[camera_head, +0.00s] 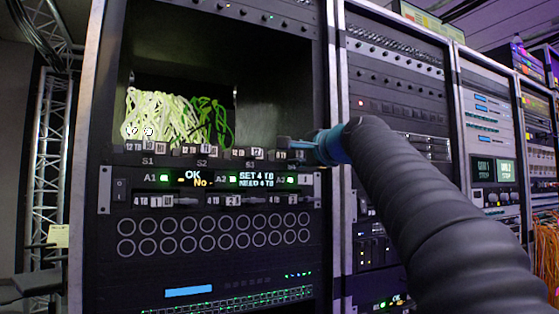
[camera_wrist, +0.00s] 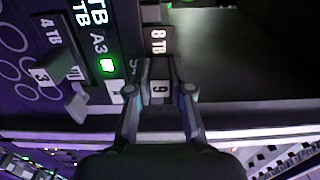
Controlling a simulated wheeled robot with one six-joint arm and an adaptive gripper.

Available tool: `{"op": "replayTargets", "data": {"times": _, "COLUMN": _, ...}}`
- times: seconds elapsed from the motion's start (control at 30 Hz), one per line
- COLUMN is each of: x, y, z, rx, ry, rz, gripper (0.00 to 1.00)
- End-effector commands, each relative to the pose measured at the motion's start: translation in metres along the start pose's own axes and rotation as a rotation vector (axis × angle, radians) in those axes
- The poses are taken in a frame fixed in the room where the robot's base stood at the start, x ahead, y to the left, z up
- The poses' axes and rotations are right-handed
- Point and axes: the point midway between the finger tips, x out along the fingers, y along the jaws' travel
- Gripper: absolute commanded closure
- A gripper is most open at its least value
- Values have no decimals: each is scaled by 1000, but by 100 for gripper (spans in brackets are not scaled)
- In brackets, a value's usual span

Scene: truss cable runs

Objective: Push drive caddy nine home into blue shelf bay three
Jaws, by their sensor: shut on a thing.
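Drive caddy nine (camera_wrist: 160,87) shows in the wrist view with a white "9" label and an "8 TB" label beside it. My gripper (camera_wrist: 160,94) is shut on its front, one finger on each side. In the head view my gripper (camera_head: 290,146) is at the right end of the upper row of caddies, and its fingers partly cover caddy nine.
A lower row holds caddies marked 4 TB, including caddy 3 (camera_wrist: 42,77). A green light (camera_wrist: 107,65) glows by A3. Pale and green cables (camera_head: 160,118) fill part of the opening above. The rack's metal upright (camera_head: 333,130) stands close to my gripper.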

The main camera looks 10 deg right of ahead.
Motion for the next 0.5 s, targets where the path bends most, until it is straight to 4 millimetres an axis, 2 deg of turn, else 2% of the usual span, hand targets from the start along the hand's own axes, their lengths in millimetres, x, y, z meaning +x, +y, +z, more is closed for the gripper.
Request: {"op": "replayTargets", "data": {"times": 0.5, "x": -10, "y": -2, "z": 0, "rx": -1, "ry": 1, "rz": -3, "gripper": 100}}
